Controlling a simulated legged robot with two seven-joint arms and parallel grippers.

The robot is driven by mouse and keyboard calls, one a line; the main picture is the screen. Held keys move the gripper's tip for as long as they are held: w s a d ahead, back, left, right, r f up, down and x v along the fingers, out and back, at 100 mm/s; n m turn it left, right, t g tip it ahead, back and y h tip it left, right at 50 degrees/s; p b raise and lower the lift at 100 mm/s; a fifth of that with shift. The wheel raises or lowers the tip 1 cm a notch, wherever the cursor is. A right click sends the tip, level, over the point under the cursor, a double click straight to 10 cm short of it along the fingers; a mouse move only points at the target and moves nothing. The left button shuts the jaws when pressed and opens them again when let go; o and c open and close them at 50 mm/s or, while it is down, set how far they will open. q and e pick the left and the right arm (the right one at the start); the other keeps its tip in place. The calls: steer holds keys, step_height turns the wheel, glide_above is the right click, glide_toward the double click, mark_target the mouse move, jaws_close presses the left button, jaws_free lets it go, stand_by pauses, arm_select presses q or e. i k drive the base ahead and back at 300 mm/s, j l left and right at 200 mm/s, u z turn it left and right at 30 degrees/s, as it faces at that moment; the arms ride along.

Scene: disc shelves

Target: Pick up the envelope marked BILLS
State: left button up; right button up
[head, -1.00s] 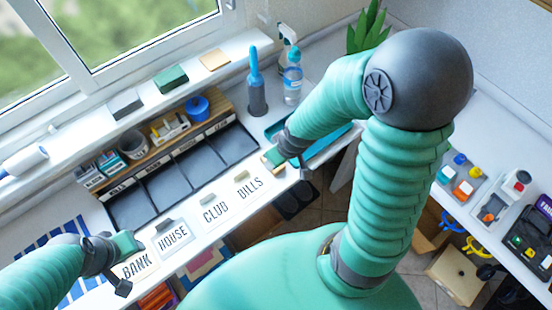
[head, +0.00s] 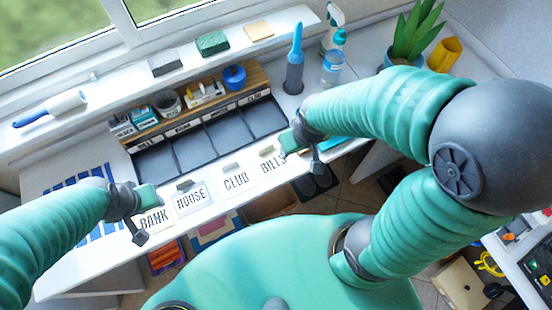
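The envelope marked BILLS (head: 271,165) lies flat near the front edge of the white desk, rightmost of a row of envelopes. A small clip-like piece sits at its top edge. The envelopes marked CLUB (head: 236,182), HOUSE (head: 192,198) and BANK (head: 155,219) lie to its left. My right gripper (head: 304,154) is just right of the BILLS envelope, fingers apart and nothing between them. It overlaps the envelope's right end in view; contact cannot be told. My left gripper (head: 142,217) is at the left end of the BANK envelope, fingers apart and empty.
A dark sorting tray (head: 206,142) with labelled compartments stands behind the envelopes. Blue stripes mark the desk's left.

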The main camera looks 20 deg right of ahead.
mark_target(269, 164)
steer(key=l+u, duration=0.6)
steer(key=u, duration=0.2)
steer(key=k+l+u, duration=0.1)
steer(key=l+u, duration=0.15)
steer(key=u, duration=0.15)
